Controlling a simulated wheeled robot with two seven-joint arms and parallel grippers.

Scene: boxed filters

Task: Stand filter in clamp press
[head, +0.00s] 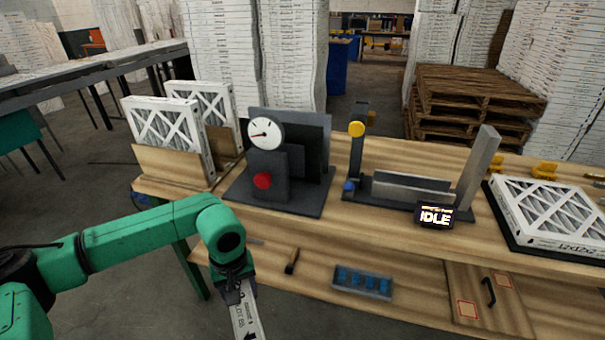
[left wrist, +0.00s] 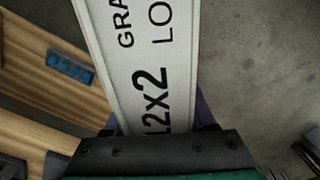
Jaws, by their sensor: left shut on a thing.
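My left gripper (head: 236,286) is shut on a white-framed filter (head: 247,320), low in front of the bench. The filter hangs below the fingers and is cut off by the bottom edge of the head view. In the left wrist view, its printed narrow side (left wrist: 140,60) extends away from the gripper (left wrist: 163,132). A dark press-like stand (head: 318,150) with a round gauge and red knob stands on the bench, up and right of the gripper; it looks like the clamp press. No filter shows in it. My right gripper is not in view.
A wooden rack (head: 160,163) holds two upright filters at the bench's left. Right of the stand is a railed fixture (head: 410,185) with an IDLE display (head: 436,215). A filter (head: 550,213) lies flat at far right. The lower shelf holds a blue-celled tray (head: 362,283).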

